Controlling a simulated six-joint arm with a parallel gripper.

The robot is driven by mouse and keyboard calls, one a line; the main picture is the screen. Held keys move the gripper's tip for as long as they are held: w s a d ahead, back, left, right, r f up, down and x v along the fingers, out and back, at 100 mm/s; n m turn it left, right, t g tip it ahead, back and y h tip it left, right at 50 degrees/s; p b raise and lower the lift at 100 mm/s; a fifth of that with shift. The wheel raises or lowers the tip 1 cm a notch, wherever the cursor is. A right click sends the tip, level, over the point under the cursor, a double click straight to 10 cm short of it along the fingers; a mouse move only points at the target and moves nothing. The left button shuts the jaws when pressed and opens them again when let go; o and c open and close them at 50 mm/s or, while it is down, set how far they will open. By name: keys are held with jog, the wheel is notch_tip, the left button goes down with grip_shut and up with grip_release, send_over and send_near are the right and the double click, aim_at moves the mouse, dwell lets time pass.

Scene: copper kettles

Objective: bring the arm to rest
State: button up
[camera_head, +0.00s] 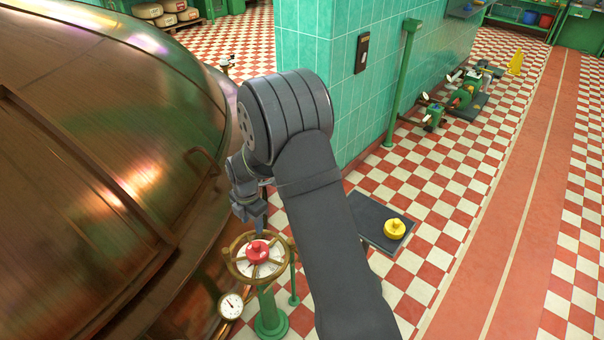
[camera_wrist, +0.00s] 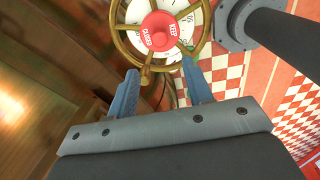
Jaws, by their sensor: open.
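My gripper (camera_wrist: 160,95) shows in the wrist view with its two blue fingers apart and nothing between them. In the head view my gripper (camera_head: 250,212) hangs just above a brass handwheel (camera_head: 236,268), close to its far rim. The handwheel has a red hub (camera_head: 258,250) over a white dial and stands on a green pedestal (camera_head: 270,318). I cannot tell whether the fingers touch the rim. My arm hides part of the floor.
A large copper kettle (camera_head: 90,150) fills the left. A pressure gauge (camera_head: 231,305) sits beside the pedestal. A dark stand (camera_head: 365,212) with a yellow knob-like piece (camera_head: 394,229) is to the right. A green tiled pillar (camera_head: 352,90) rises behind my arm. Open checkered floor lies right.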

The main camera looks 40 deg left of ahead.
aim_at(256, 243)
notch_tip(256, 243, down, 12)
jog(key=shift+r, duration=0.2)
jog(key=shift+a, duration=0.1)
jog(key=shift+r, duration=1.45)
